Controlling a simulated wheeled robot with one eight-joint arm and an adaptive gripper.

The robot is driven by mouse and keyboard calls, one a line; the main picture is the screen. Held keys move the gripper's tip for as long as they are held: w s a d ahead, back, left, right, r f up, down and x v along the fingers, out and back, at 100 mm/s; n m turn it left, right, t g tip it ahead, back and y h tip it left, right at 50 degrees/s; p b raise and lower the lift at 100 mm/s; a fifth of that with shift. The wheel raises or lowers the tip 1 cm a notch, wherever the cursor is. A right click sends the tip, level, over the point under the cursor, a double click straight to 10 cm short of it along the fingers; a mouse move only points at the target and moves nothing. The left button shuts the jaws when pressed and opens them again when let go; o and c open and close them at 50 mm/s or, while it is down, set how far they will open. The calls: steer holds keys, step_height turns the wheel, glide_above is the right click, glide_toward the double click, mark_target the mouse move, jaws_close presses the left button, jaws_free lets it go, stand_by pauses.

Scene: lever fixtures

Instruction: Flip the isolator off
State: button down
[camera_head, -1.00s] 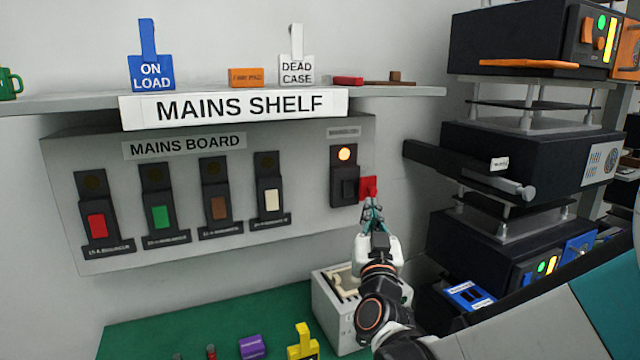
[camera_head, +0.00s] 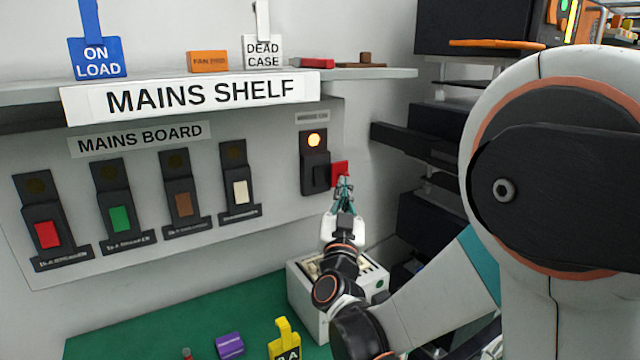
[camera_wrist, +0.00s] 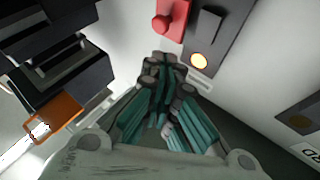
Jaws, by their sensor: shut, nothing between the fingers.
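The isolator (camera_head: 314,165) is a dark unit at the right end of the grey mains board, with a lit amber lamp at its top and a red handle (camera_head: 340,172) on its right side. My gripper (camera_head: 343,181) is shut and empty, its fingertips just below the red handle in the head view. In the wrist view the red handle (camera_wrist: 172,18) and the lit lamp (camera_wrist: 199,61) lie just beyond the closed fingertips (camera_wrist: 164,62). I cannot tell whether the fingers touch the handle.
Several breakers with red, green (camera_head: 120,219), brown and cream switches line the board to the left. The mains shelf (camera_head: 190,98) overhangs above, carrying tags and small blocks. Dark stacked equipment (camera_head: 410,145) stands to the right. A pale box (camera_head: 305,300) sits below my gripper on the green bench.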

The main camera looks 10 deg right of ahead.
mark_target(324, 184)
steer(key=shift+w+a+f+b, duration=0.15)
steer(key=shift+w+a, duration=0.2)
steer(key=shift+w, duration=0.75)
steer(key=shift+w+a+f+b, duration=0.15)
steer(key=shift+w+a, duration=0.2)
steer(key=shift+w, duration=0.7)
steer(key=shift+w+a+f, duration=0.15)
steer(key=shift+w+a, duration=0.2)
steer(key=shift+w, duration=0.75)
steer(key=shift+w, duration=0.1)
steer(key=shift+w+a, duration=0.15)
steer(key=shift+w, duration=0.1)
steer(key=shift+w+a+f, duration=0.1)
steer(key=shift+w, duration=0.25)
steer(key=shift+s, duration=0.15)
steer(key=shift+s+d, duration=0.25)
steer(key=shift+s, duration=0.35)
steer(key=shift+s, duration=0.1)
steer(key=s, duration=0.1)
steer(key=s+d, duration=0.1)
steer(key=s, duration=0.1)
steer(key=s+r, duration=0.1)
steer(key=shift+s+d, duration=0.25)
steer(key=shift+d, duration=0.05)
